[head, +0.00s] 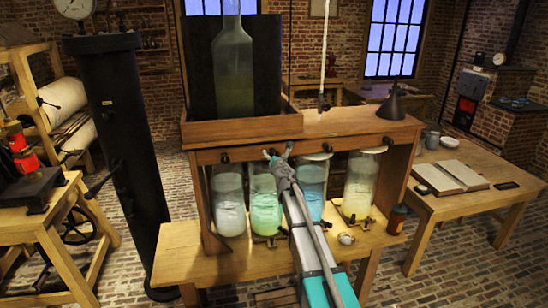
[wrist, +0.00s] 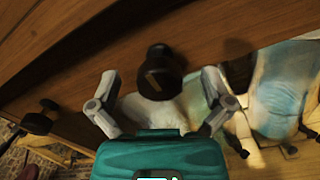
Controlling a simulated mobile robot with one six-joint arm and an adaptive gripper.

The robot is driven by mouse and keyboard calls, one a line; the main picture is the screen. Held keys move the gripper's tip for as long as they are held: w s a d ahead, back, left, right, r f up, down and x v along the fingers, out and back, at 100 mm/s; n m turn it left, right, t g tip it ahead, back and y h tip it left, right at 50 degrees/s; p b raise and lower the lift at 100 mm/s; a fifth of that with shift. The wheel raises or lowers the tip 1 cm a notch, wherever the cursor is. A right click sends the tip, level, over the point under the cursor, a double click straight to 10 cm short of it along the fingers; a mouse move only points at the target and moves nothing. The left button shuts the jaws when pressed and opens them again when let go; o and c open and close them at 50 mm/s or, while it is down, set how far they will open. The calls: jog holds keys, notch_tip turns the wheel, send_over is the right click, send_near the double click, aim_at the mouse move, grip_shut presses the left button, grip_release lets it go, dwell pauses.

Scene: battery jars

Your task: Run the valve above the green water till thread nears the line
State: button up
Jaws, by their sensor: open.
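The jar of green water (head: 265,210) stands second from left on the low bench, under the wooden beam. My gripper (head: 277,152) is at the beam's front face above it, fingers apart. In the wrist view a round black valve knob (wrist: 158,72) with a pale mark sits between the spread fingertips of my gripper (wrist: 158,88); I see no clear contact. A thread and a line on the jar cannot be made out.
Other black knobs (head: 224,157) (head: 327,147) (head: 387,140) line the beam. A whitish jar (head: 229,205), a blue jar (head: 312,185) and a yellow jar (head: 359,188) flank the green one. A brown bottle (head: 397,220) and small dish (head: 346,239) stand at the right.

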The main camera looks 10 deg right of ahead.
jog(key=s, duration=0.5)
dwell(0.4)
jog(key=shift+s+d, duration=0.1)
jog(key=shift+d, duration=0.05)
jog(key=s+d+f+m+g+h+b, duration=0.1)
jog(key=s+d+f+m+g+h, duration=0.4)
jog(key=s+m, duration=0.5)
jog(key=s+d+f+m+g+h+b, duration=0.1)
jog(key=s+d+f+m+g+h, duration=0.2)
jog(key=s+f+m, duration=0.75)
jog(key=s+a+f+m+g+y, duration=0.2)
jog(key=s+a+m+g, duration=0.1)
jog(key=s, duration=0.3)
jog(key=s+a+f+m+g+y+b, duration=0.1)
jog(key=s+a+f+m+g+y, duration=0.1)
jog(key=s, duration=0.5)
jog(key=s+a+f+m+g+y, duration=0.3)
jog(key=s+a+m+g, duration=0.2)
jog(key=s+m, duration=0.1)
jog(key=shift+s+a+b, duration=0.25)
jog(key=shift+a+b, duration=0.15)
